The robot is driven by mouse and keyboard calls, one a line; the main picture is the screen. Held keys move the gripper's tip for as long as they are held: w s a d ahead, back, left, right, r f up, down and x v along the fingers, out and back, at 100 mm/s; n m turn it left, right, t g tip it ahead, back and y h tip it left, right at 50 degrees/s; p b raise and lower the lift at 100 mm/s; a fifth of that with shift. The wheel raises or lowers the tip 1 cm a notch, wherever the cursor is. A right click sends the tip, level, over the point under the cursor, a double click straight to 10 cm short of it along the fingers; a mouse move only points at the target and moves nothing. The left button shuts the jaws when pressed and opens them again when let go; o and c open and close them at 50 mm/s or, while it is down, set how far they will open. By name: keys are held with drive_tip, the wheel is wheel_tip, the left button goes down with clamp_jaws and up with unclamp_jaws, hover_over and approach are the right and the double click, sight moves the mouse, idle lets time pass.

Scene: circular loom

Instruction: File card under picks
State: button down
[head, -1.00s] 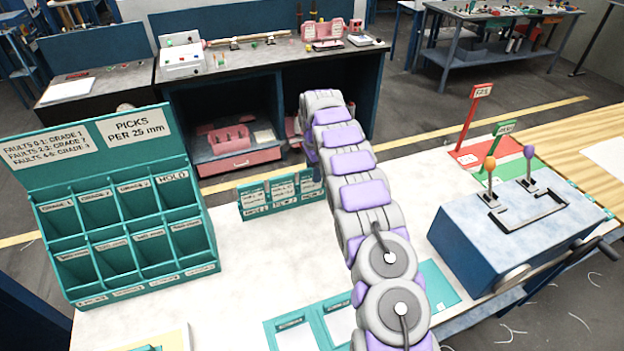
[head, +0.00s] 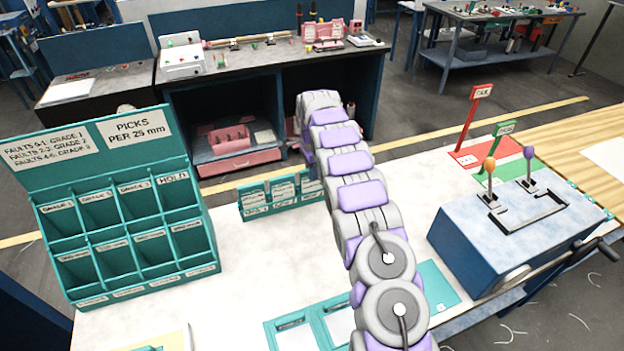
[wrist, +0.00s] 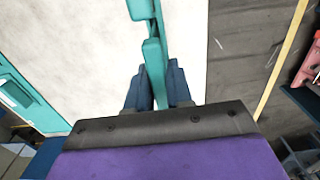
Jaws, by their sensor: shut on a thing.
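The big teal sorting rack (head: 125,225) stands at the left of the table, with two rows of labelled slots. Its back board has a "PICKS PER 25 mm" sign (head: 132,129). A small teal card stand (head: 268,198) with pale labelled cards stands near the table's far edge. My gripper (wrist: 156,92) is at this stand's right end, mostly hidden behind my arm in the head view. In the wrist view its dark fingers are shut on a narrow teal piece (wrist: 155,62), seen edge-on. I cannot tell whether this is a card or part of the stand.
A blue lever box (head: 515,225) stands at the right, before a red pad (head: 478,153) and a green pad (head: 512,171) with signs. Teal trays (head: 295,335) lie at the front, partly behind my arm. The white table (head: 235,265) is clear between rack and trays.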

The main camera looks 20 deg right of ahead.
drive_tip(key=shift+a+r, duration=0.15)
drive_tip(key=shift+r, duration=0.45)
drive_tip(key=shift+r+p, duration=0.55)
drive_tip(key=shift+p, duration=0.05)
drive_tip(key=shift+r+p, duration=1.4)
drive_tip(key=shift+r, duration=1.2)
drive_tip(key=shift+f, duration=0.1)
